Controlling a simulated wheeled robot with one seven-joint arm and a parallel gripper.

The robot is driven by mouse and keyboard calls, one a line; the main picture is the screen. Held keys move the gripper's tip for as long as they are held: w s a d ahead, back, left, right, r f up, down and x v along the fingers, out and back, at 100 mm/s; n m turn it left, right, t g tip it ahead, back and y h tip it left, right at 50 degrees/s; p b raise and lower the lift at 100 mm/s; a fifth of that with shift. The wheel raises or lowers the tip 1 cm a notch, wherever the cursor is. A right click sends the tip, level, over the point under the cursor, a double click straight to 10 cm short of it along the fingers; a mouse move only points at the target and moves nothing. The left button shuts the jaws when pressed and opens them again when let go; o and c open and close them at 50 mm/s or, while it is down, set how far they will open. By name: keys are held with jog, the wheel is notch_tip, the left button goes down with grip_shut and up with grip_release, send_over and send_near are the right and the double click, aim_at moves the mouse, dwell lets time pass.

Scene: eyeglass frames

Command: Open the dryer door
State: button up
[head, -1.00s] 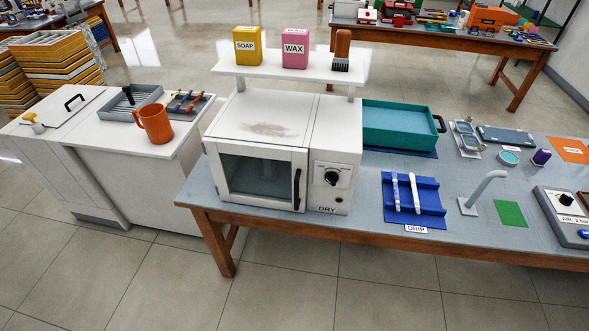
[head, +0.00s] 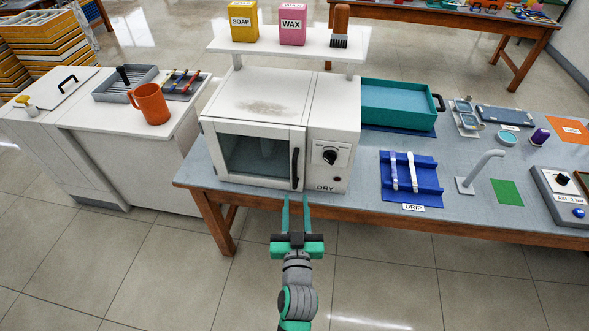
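The dryer (head: 285,130) is a white oven-like box marked DRY, standing on the left part of the grey table. Its glass door (head: 256,156) looks shut. A black vertical handle (head: 295,168) sits on the door's right edge, beside the control panel with a black knob (head: 330,156). My gripper (head: 296,200) is in front of the table, with its two green fingers pointing at the dryer. The fingers are spread apart with nothing between them. The fingertips are just below the handle in the picture; I cannot tell the exact gap to it.
A shelf (head: 290,43) above the dryer bears SOAP and WAX boxes and a brush. A teal tray (head: 398,104) and a blue DRIP rack (head: 411,178) are to the right. A white cabinet (head: 130,165) with an orange mug (head: 151,104) is to the left. Floor in front is clear.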

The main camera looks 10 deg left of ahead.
aim_at(294, 172)
jog(key=w, duration=0.4)
jog(key=w+a, duration=0.1)
jog(key=w, duration=0.3)
jog(key=w+a+r, duration=0.1)
jog(key=w, duration=0.3)
jog(key=shift+a, duration=0.2)
jog(key=shift+c, duration=0.7)
grip_shut()
